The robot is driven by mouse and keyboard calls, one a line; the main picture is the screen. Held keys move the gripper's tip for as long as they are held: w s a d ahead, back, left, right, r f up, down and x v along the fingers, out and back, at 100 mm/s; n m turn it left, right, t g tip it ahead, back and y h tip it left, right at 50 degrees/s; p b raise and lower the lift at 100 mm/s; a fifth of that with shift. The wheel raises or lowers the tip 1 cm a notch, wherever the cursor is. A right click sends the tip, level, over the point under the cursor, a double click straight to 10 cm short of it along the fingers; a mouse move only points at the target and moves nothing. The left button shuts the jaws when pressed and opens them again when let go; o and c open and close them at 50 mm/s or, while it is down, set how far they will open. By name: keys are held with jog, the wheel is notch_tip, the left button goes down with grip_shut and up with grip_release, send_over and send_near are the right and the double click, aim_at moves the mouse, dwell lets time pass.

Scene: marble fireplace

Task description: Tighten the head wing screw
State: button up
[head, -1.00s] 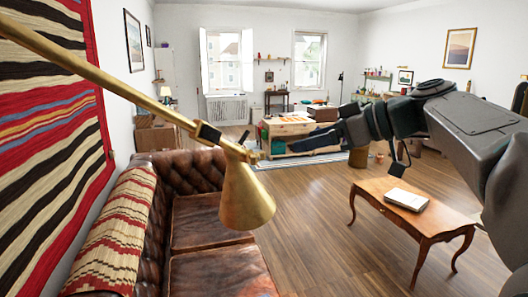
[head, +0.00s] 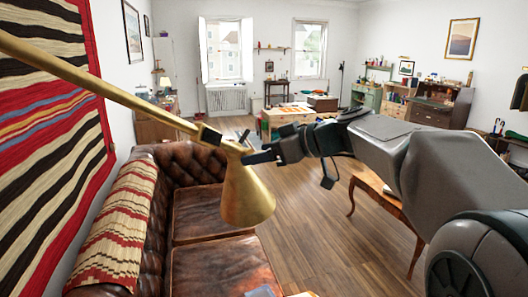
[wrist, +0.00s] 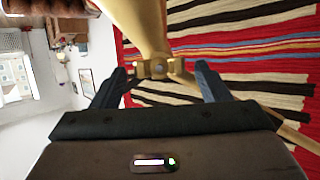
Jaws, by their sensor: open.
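The brass lamp has a long arm (head: 100,80) slanting down from the upper left and a cone-shaped head (head: 248,198) hanging below its end. A small joint with the head wing screw (wrist: 158,68) shows in the wrist view, between the fingers. The screw's wings are hard to make out. My gripper (head: 260,156) is beside the joint, on its right in the head view. In the wrist view my gripper (wrist: 162,72) is open, with one dark finger on each side of the joint. I cannot tell whether either finger touches it.
A brown leather sofa (head: 205,215) stands below the lamp. A striped red rug (head: 45,150) hangs on the left wall, and it fills the right of the wrist view (wrist: 240,75). A wooden side table (head: 380,190) is partly behind my arm. Open wooden floor lies between sofa and table.

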jog(key=c, duration=1)
jog(key=m+g+y+b, duration=0.1)
jog(key=m+y, duration=0.1)
jog(key=m, duration=0.2)
jog(key=f+m+g+y+b, duration=0.1)
jog(key=m+g+y, duration=0.1)
jog(key=m, duration=0.3)
jog(key=w+m+g+y+b, duration=0.1)
jog(key=m+y, duration=0.1)
jog(key=m, duration=0.2)
jog(key=shift+w+d+f, duration=0.1)
jog(key=shift+d+f, duration=0.1)
jog(key=shift+d, duration=0.2)
jog(key=shift+m+g, duration=0.3)
jog(key=o, duration=1)
